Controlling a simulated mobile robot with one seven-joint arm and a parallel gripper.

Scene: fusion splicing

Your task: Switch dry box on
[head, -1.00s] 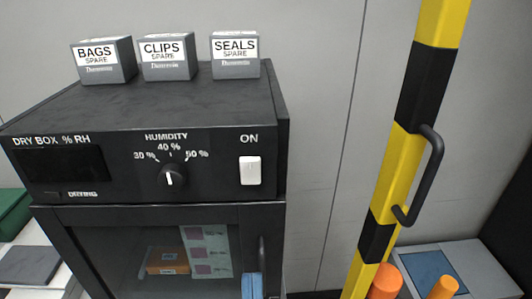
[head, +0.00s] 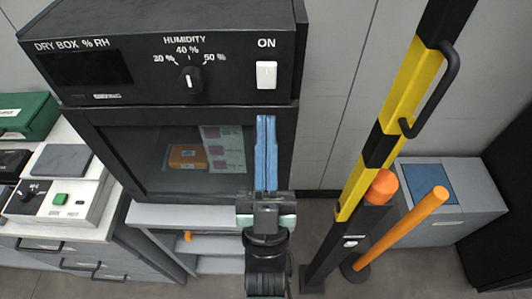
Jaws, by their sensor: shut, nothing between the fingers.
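The black dry box (head: 130,120) stands at the upper left, with a glass-fronted door below its control panel. Its white rocker switch (head: 266,75) sits under the word ON at the right of the panel. The humidity knob (head: 190,78) is left of the switch, and the display (head: 85,67) is dark. My gripper (head: 265,120) points up in front of the door's right side, its blue fingers together and empty. The fingertips show below the switch, apart from it. The door handle is hidden behind the fingers.
A yellow and black post (head: 390,120) with a black handle stands to the right. Orange cylinders (head: 400,228) and a grey bin (head: 450,205) are beside it. A white bench (head: 60,215) with small devices is at the left.

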